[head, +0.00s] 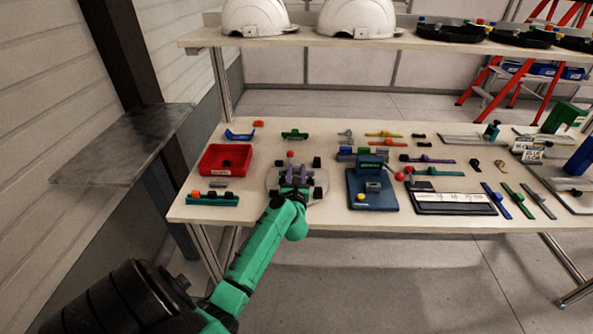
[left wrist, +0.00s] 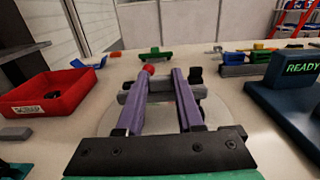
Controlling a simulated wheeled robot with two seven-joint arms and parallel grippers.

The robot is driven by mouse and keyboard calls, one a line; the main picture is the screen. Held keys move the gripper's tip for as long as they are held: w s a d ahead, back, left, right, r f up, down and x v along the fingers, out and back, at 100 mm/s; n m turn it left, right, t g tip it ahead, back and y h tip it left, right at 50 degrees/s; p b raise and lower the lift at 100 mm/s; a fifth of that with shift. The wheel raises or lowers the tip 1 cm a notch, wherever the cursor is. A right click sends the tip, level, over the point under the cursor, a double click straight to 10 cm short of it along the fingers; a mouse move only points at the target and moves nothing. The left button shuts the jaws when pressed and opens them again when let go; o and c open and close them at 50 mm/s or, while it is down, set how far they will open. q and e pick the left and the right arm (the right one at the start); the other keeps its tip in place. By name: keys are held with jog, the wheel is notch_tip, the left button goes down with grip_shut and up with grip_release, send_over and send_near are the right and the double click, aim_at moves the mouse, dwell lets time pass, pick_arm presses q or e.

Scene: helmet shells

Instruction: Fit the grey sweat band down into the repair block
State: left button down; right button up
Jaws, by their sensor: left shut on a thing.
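My left gripper (head: 294,178), with purple fingers, is over the round grey plate (head: 316,191) at the left middle of the table. In the left wrist view the fingers (left wrist: 163,80) are shut on a grey bar (left wrist: 160,86), which appears to be the grey sweat band. It lies crosswise between them, at or just above the plate. Black blocks (left wrist: 196,75) stand around it, and a red ball (left wrist: 149,69) shows behind. The repair block seems to be this fixture on the plate; my gripper hides much of it. I cannot tell whether the band touches it. My right gripper is not in view.
A red scrap bin (head: 207,157) stands left of the plate, with a teal rack (head: 212,199) in front of it. A blue device (head: 387,199) marked READY stands to the right. Helmets (head: 255,17) sit on the shelf above. Several small tools lie farther right.

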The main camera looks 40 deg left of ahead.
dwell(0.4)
pick_arm(q)
jog(key=shift+f+b, duration=0.65)
jog(key=shift+f, duration=0.3)
jog(key=shift+f, duration=0.25)
jog(key=shift+c, duration=2.3)
grip_release()
jog(key=shift+s, duration=0.1)
jog(key=b+v, duration=0.1)
jog(key=v, duration=1.3)
jog(key=shift+s+d+b, duration=0.15)
jog(key=shift+b, duration=0.15)
